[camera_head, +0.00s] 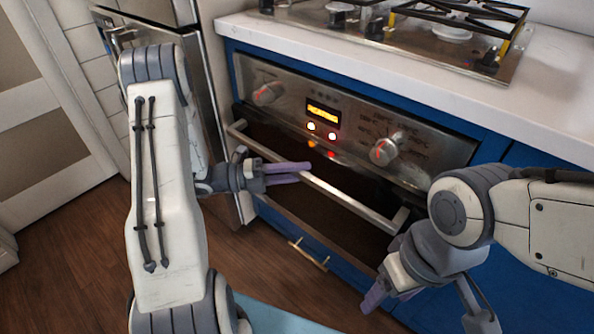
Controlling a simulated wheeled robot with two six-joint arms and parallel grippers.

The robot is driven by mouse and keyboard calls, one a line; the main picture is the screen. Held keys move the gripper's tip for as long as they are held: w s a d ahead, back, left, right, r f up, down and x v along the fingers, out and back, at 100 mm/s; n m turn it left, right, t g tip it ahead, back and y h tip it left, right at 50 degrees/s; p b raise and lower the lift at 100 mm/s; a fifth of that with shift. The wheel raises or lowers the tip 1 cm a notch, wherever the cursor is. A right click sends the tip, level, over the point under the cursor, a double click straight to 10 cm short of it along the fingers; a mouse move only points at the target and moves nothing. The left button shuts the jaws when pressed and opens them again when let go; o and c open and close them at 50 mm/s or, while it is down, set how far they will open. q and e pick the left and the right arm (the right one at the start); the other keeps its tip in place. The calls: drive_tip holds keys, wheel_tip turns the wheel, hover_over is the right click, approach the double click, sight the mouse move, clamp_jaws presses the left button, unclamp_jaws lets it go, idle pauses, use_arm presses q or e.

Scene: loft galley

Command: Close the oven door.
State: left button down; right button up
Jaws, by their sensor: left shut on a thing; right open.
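The oven (350,120) is set in a blue cabinet, with a steel control panel, a lit display and two knobs. Its dark door (345,217) is below the panel, with a long steel handle (355,204) across it. The door looks close to upright; I cannot tell how wide any gap at its top is. My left gripper (289,173) is at the middle of the handle, its purple fingers shut on it. My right gripper (385,275) is open and empty, in front of the door's lower right part, apart from the handle.
A white worktop (400,62) with a gas hob (430,25) is above the oven. A steel fridge (190,90) stands to the left. A drawer with a brass pull (308,255) is under the door. Wooden floor (75,260) is clear at left.

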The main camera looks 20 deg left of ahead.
sight(317, 161)
idle(0.5)
use_arm(q)
drive_tip(key=w+p, duration=0.2)
drive_tip(key=p, duration=0.1)
drive_tip(key=w+d+p, duration=0.1)
drive_tip(key=shift+w+r+n+y+p, duration=0.25)
drive_tip(key=shift+r+n+y+p, duration=0.05)
drive_tip(key=shift+r+n, duration=0.1)
drive_tip(key=shift+d, duration=0.1)
drive_tip(key=c, duration=0.6)
unclamp_jaws()
drive_tip(key=shift+c, duration=0.2)
